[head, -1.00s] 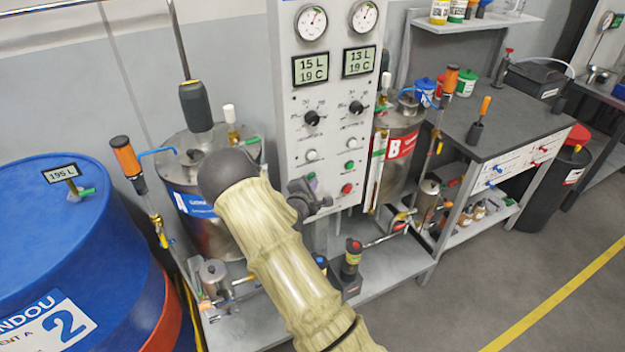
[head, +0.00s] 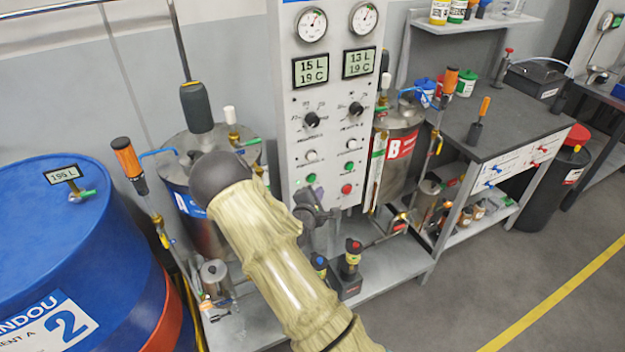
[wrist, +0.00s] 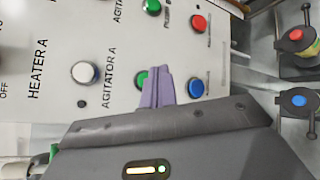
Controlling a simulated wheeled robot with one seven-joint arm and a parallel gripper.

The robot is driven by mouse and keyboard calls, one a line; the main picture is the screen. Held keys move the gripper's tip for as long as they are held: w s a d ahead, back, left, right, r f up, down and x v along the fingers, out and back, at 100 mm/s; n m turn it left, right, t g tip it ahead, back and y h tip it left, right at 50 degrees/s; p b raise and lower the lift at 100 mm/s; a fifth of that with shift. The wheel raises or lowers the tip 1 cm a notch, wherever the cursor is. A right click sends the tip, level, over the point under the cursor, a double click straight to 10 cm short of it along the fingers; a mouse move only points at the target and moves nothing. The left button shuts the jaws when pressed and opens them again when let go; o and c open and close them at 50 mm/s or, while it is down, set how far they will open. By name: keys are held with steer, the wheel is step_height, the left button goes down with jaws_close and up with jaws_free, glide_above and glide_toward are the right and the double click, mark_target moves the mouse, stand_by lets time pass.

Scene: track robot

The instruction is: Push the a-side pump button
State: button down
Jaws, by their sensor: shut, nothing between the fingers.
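The grey control panel (head: 328,115) has two columns of controls. In the left, A-side column a green button (head: 311,178) sits below the white agitator A button (head: 311,155). My gripper (head: 312,203) is shut and empty, just below that green button in the head view. In the wrist view the purple fingertips (wrist: 153,75) stand in front of the panel, between the green button (wrist: 140,79) and a blue button (wrist: 195,88), overlapping the green one's edge. I cannot tell whether they touch it. The A-side pump label is hidden.
The B column has a green button (head: 349,167) and a red button (head: 347,188) close to my gripper. Below the panel stand a blue-topped device (head: 319,262) and a red-topped device (head: 352,246). A steel tank (head: 180,175) is at the left.

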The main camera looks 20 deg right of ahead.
steer(key=s, duration=0.2)
steer(key=shift+s, duration=0.35)
